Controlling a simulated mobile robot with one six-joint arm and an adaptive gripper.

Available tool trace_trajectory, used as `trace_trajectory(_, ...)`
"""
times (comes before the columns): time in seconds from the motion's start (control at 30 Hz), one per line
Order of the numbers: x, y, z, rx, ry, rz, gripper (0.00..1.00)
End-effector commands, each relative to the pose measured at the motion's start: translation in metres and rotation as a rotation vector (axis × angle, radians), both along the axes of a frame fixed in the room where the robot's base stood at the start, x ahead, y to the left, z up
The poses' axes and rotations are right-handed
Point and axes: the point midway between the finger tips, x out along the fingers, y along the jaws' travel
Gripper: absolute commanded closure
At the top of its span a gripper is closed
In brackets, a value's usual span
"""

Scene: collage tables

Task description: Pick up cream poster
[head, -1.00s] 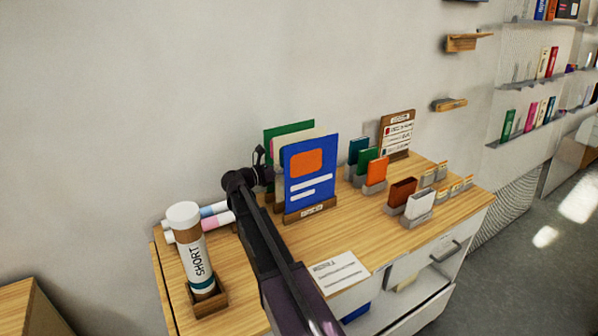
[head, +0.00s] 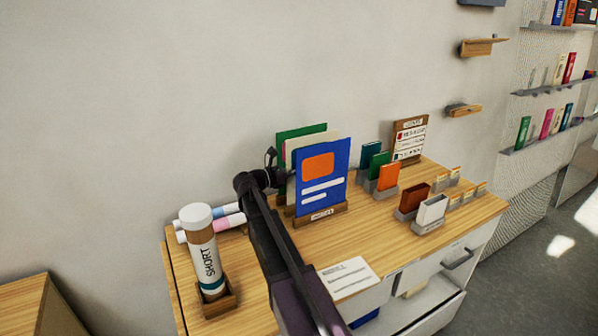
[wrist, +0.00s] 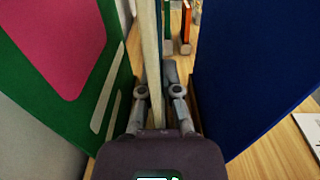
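The cream poster (wrist: 149,50) stands edge-on in the wrist view, between a green poster (wrist: 62,70) on the left and a blue poster (wrist: 240,70) on the right. My gripper (wrist: 159,92) is around its near edge, with one finger on each side. The left finger is close to the poster; a gap shows on the right finger's side, so the gripper looks open. In the head view the cream poster (head: 298,144) is mostly hidden behind the blue poster (head: 320,178), in front of the green one. My gripper (head: 275,176) is at its left edge.
The wooden table (head: 365,225) also holds a white tube (head: 205,255) marked SHORT, rolled tubes (head: 225,222), small coloured booklets in grey holders (head: 387,178), a brown sign (head: 410,138) and a white card (head: 348,277). The wall is close behind.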

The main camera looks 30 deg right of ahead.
Motion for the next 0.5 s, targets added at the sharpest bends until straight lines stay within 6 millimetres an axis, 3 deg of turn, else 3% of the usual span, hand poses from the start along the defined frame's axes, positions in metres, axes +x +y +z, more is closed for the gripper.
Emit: trace_trajectory(0.5, 0.0, 0.0, 0.042, 0.0, 0.0, 0.0, 1.0)
